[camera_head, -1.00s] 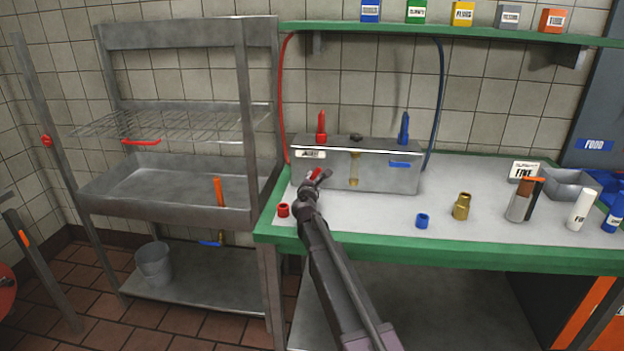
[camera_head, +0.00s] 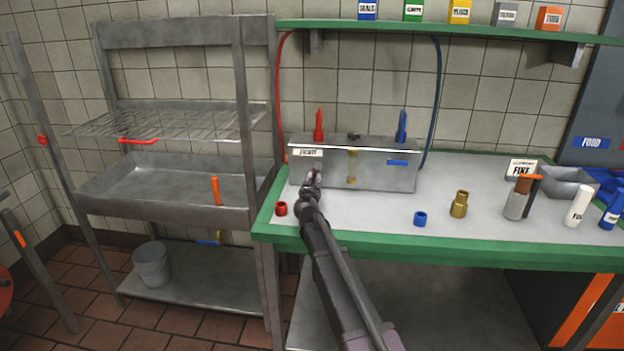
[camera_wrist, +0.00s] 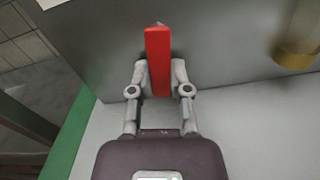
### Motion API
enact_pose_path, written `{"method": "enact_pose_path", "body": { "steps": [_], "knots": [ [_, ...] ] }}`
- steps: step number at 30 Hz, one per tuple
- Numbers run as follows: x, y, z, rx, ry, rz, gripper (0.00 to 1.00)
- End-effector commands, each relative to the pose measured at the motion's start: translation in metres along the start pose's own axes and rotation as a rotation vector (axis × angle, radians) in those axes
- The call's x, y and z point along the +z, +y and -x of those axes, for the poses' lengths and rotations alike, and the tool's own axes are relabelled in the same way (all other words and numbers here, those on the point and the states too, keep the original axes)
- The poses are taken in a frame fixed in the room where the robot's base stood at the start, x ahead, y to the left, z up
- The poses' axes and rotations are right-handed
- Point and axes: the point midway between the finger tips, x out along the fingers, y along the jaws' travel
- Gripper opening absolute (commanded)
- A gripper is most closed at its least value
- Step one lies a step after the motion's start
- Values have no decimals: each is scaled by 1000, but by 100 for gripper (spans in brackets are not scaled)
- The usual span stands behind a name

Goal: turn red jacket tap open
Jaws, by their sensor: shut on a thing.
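The red jacket tap handle (camera_wrist: 158,60) stands up and down in the wrist view, against the face of a grey metal box. My gripper (camera_wrist: 158,78) is shut on its lower part, one finger on each side. In the head view my gripper (camera_head: 313,180) is at the lower left of the metal box (camera_head: 385,178) and hides the red handle. Two upright valves, red (camera_head: 319,125) and blue (camera_head: 402,126), stand on top of the box. A blue handle (camera_head: 397,163) lies level on the box's right front.
A brass spout (camera_head: 351,168) sits mid-front on the box. A red fitting (camera_head: 281,209), a blue fitting (camera_head: 420,218) and a brass fitting (camera_head: 459,204) stand on the green-edged bench (camera_head: 480,252). A metal sink rack (camera_head: 170,205) stands to the left.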

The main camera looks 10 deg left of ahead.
Motion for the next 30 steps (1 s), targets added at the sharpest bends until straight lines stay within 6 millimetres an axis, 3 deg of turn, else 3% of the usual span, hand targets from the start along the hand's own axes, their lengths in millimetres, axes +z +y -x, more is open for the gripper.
{"method": "enact_pose_path", "body": {
  "steps": [9,24,25,27,28,30],
  "knots": [
    [1,-5,-1,-1,-1,164,0],
    [1,-6,-1,-1,-1,197,0],
    [1,-6,-1,-1,-1,197,28],
    [1,-6,-1,-1,-1,196,49],
    [1,-6,-1,-1,-1,196,57],
    [1,-6,-1,0,-1,195,60]
  ]
}}
